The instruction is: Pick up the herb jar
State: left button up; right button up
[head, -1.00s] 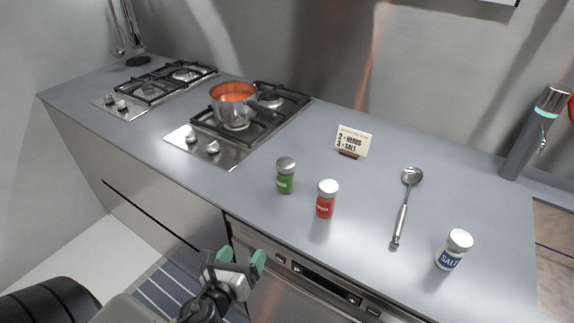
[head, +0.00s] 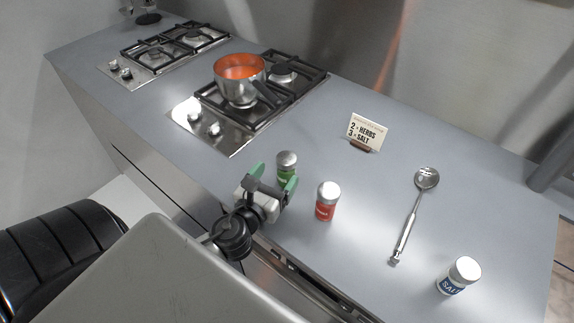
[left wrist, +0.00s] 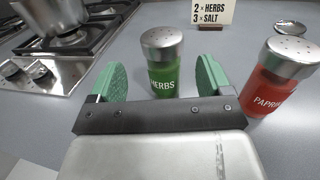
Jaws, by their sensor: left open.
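The herb jar (head: 287,165) is green with a silver lid and stands upright on the grey counter. In the left wrist view the herb jar (left wrist: 163,64) shows its HERBS label just ahead of the fingers. My left gripper (head: 273,178) is open at the near side of the jar. Its green fingertips (left wrist: 163,82) lie to the left and right of the jar's lower part, with gaps on both sides. The gripper hides part of the jar in the head view. My right gripper is not in view.
A red paprika jar (head: 326,201) stands close to the right of the herb jar. A recipe card (head: 367,132), a spoon (head: 411,221) and a salt jar (head: 458,276) are farther right. A pot (head: 239,82) sits on the hob at the back left.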

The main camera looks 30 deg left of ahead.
aim_at(289, 159)
pick_arm(q)
jog(key=shift+w, duration=0.75)
jog(key=w, duration=0.1)
jog(key=w+p, duration=0.1)
jog(key=w, duration=0.1)
jog(key=w+p, duration=0.1)
jog(key=shift+w+a+r, duration=0.15)
jog(key=shift+r, duration=0.1)
jog(key=shift+w+f, duration=0.1)
jog(key=shift+w, duration=0.15)
jog(key=c, duration=1)
